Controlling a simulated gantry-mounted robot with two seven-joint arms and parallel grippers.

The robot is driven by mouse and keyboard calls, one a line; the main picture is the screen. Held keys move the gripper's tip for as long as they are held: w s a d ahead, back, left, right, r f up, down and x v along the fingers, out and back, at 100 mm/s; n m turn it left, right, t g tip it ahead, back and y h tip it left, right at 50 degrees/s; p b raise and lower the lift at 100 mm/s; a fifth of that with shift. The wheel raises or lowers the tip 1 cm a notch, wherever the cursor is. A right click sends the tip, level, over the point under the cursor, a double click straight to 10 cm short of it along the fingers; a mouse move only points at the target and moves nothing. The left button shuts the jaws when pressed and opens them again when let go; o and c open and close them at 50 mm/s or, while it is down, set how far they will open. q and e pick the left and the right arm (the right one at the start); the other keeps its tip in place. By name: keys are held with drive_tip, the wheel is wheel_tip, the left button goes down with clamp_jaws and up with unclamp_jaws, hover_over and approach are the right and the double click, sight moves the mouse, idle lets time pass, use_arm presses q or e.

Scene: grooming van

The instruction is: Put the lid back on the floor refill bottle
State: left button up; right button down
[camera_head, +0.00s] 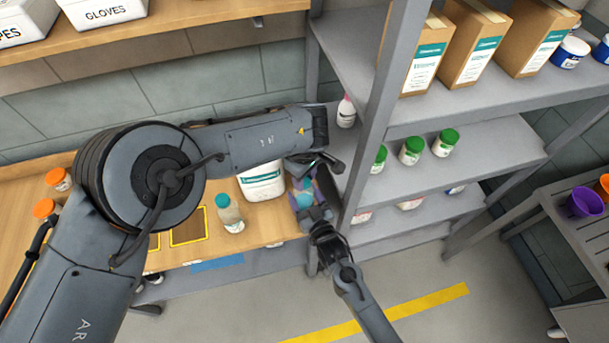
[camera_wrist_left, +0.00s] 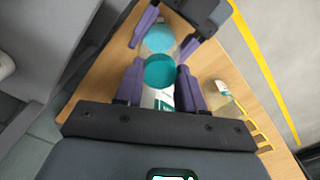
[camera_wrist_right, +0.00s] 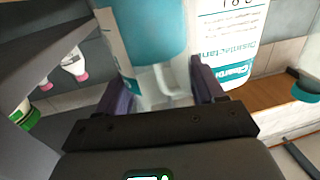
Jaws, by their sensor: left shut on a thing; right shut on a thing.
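The floor refill bottle (camera_wrist_right: 150,35) is clear with teal contents and stands between my right gripper's purple fingers (camera_wrist_right: 155,75), which are shut on it. It also shows in the head view (camera_head: 303,186) beside the shelf upright. My left gripper (camera_wrist_left: 160,66) is shut on the round teal lid (camera_wrist_left: 160,73). In the left wrist view the lid lies just in front of the bottle's pale blue part (camera_wrist_left: 158,38) and close to the right fingers. The bottle's mouth is hidden, so I cannot tell whether lid and bottle touch.
A white disinfectant jug (camera_head: 262,182) stands on the wooden counter (camera_head: 270,222) close to both grippers. A clear bottle with a teal cap (camera_head: 230,212) stands left of it. The grey shelf (camera_head: 440,175) with green-capped bottles rises at the right. Orange-capped jars (camera_head: 45,207) are far left.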

use_arm(q)
drive_tip(key=m, duration=0.4)
drive_tip(key=o, duration=1)
drive_tip(key=shift+r, duration=2.25)
drive_tip(key=shift+c, duration=0.4)
